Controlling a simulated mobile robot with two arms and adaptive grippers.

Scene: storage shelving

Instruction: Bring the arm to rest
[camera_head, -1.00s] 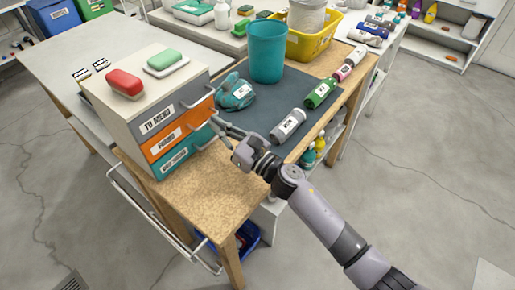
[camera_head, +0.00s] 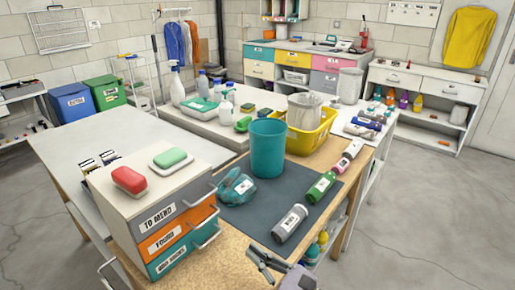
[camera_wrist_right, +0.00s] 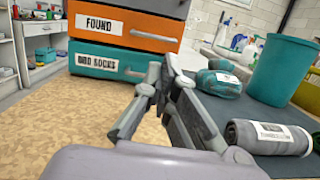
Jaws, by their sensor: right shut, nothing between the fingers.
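My right gripper (camera_head: 264,264) is at the bottom edge of the head view, over the front of the wooden table (camera_head: 216,268). In the right wrist view its fingers (camera_wrist_right: 163,76) are together with nothing between them. They point toward the drawer unit (camera_head: 120,205) and appear in front of its teal bottom drawer (camera_wrist_right: 100,62), labelled ODD SOCKS. I cannot tell the exact gap to the drawer. Most of my right arm is below the head view.
Open floor (camera_head: 420,225) is at the right.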

